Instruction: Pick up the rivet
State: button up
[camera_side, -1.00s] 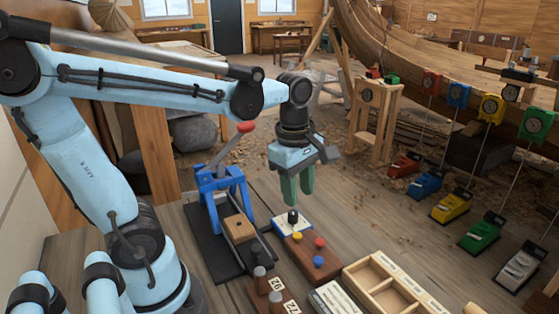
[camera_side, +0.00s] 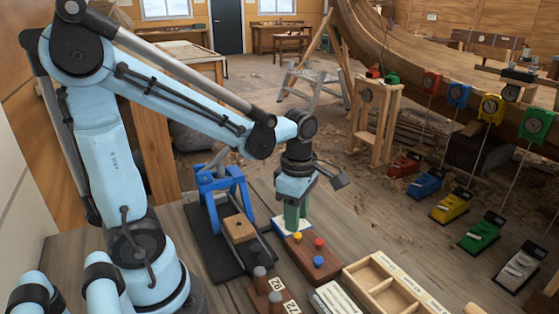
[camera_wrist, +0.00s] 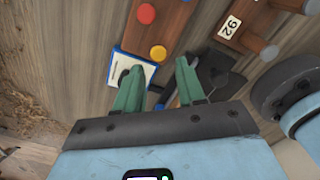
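My gripper (camera_side: 294,226) points down over a white pad (camera_side: 281,225) with a blue edge. Its green fingers (camera_wrist: 161,70) are apart in the wrist view, with no object visibly held between them. A small dark piece (camera_wrist: 123,78) shows on the pad beside the left finger; it may be the rivet, but I cannot tell for sure. In the side view, the fingers hide that piece. Whether the fingers touch the pad is unclear.
A wooden block (camera_side: 318,268) with red and yellow knobs stands close by. A blue press (camera_side: 221,186) on a black base is to the left. Numbered blocks (camera_side: 266,284) and a compartment tray (camera_side: 384,282) are in front.

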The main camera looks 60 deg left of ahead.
aim_at(297, 235)
jog(key=shift+w+d+f, duration=0.1)
jog(key=shift+w+f, duration=0.05)
jog(key=shift+f, duration=2.45)
jog(key=shift+c, duration=0.3)
grip_shut()
